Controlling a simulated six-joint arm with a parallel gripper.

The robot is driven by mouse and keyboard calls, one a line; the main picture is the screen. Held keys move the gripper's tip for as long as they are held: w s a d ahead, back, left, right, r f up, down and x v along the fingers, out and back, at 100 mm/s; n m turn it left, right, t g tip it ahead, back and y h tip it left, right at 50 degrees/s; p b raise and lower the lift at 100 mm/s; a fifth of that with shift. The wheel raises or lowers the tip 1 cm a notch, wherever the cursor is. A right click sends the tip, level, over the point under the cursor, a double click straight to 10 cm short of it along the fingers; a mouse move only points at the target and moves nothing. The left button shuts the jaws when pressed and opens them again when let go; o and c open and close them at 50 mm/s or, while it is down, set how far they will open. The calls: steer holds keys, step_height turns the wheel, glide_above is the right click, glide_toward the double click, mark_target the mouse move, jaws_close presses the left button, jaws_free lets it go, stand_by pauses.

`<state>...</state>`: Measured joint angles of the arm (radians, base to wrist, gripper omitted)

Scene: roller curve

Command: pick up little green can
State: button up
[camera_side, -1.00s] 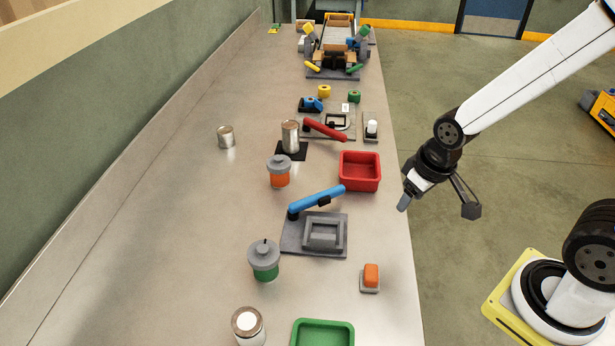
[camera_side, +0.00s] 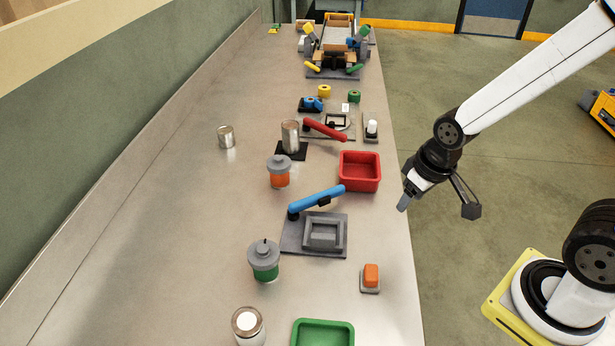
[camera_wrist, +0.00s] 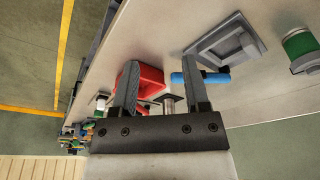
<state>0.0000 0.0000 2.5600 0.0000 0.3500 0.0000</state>
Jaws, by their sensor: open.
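The little green can (camera_side: 264,261) stands upright on the metal bench, left of the blue-handled press. It has a grey lid with a small knob. In the wrist view the green can (camera_wrist: 301,45) is at the upper right, partly cut by the frame edge. My gripper (camera_side: 404,203) hangs past the right edge of the bench, apart from the can. In the wrist view my gripper (camera_wrist: 162,82) shows two separated fingers with nothing held between them.
The blue-handled press (camera_side: 316,232) lies between my gripper and the can. A red bin (camera_side: 360,184), an orange can (camera_side: 279,176), an orange block (camera_side: 371,275), a green tray (camera_side: 323,325) and a silver can (camera_side: 248,325) stand around. Bare bench lies left of the green can.

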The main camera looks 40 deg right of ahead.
mark_target(262, 248)
steer(key=shift+o, duration=0.2)
steer(key=o, duration=0.5)
steer(key=shift+w, duration=0.1)
steer(key=w+a+n+g, duration=0.1)
steer(key=w+a+n, duration=0.2)
steer(key=a+n, duration=0.3)
steer(key=w+a+n, duration=0.4)
steer(key=a+n, duration=0.2)
steer(key=a, duration=0.6)
steer(key=w+a+f+n+g, duration=0.1)
steer(key=w+a+n, duration=0.3)
steer(key=a+n, duration=0.2)
steer(key=shift+a+f+n+g, duration=0.1)
steer(key=shift+a+n+g, duration=0.25)
steer(key=shift+a, duration=1.05)
steer(key=shift+f, duration=1.3)
